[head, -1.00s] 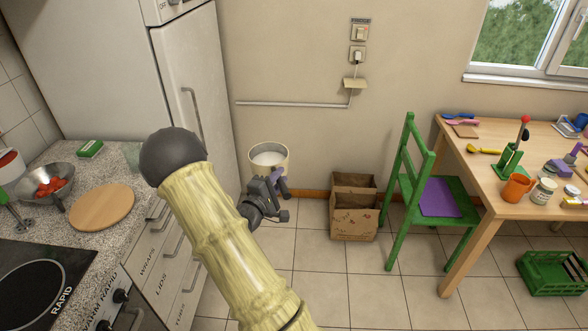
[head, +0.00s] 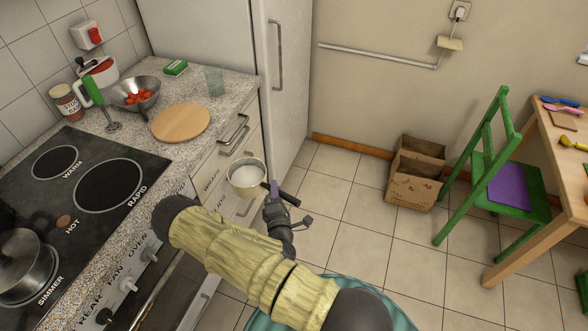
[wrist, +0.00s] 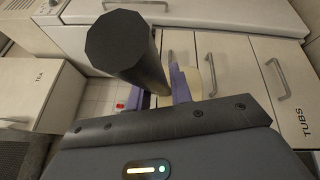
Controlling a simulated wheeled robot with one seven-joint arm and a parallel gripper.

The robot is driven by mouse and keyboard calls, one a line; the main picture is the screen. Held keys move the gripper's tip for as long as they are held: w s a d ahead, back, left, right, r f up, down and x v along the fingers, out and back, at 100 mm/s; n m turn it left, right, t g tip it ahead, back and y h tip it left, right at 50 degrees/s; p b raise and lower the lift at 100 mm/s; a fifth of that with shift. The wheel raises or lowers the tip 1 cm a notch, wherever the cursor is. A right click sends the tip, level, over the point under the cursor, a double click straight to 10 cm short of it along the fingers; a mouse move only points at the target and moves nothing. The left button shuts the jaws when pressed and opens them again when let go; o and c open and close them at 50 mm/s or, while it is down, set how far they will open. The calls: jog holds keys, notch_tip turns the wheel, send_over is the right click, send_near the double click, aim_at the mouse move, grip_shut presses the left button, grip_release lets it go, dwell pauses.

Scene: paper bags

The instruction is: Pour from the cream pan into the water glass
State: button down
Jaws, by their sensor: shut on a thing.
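The cream pan (head: 246,177) holds white liquid and looks about upright, in the air in front of the drawers beside the counter. My gripper (head: 276,190) is shut on the pan's dark handle, to the right of the pan. In the wrist view the dark handle (wrist: 128,45) rises large between the purple fingers, and a little of the cream pan (wrist: 207,75) shows behind it. The water glass (head: 214,82), clear and greenish, stands on the counter near its back right corner, by the fridge, up and left of the pan and apart from it.
A round wooden board (head: 181,123) lies on the counter in front of the glass. The fridge (head: 284,70) borders the counter on the right. Cardboard boxes (head: 414,180) stand on the floor.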

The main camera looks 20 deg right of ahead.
jog(key=s+a+f+n+y, duration=0.3)
jog(key=a+f+y, duration=0.2)
jog(key=shift+s+a+n+t+y, duration=0.2)
jog(key=shift+n+t+y, duration=0.1)
jog(key=shift+t+y, duration=0.1)
jog(key=shift+f, duration=0.1)
